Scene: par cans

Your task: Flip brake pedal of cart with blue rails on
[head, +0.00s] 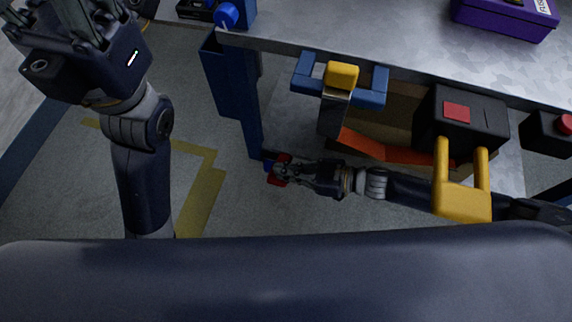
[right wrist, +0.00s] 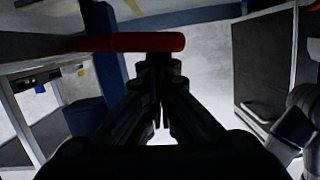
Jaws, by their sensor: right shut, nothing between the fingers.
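The cart has a grey metal top (head: 420,55) and a blue corner post (head: 229,95). A red pedal (head: 279,181) sits low near the foot of that post, partly hidden by my right gripper (head: 281,172). My right gripper reaches in from the right, shut and empty, with its tips at the pedal. In the right wrist view the pedal shows as a red bar (right wrist: 128,42) just beyond the closed fingertips (right wrist: 158,62); whether they touch is unclear. My left gripper (head: 72,18) is raised at the top left, away from the pedal; its fingertips are cut off or unclear.
A yellow-topped clamp-like tool (head: 342,76) with blue side pieces is at the cart's edge. A black box with a red square (head: 459,111) and a yellow handle (head: 462,203) are near my right arm. A purple box (head: 505,17) stands on top. The floor with yellow tape (head: 203,190) is open.

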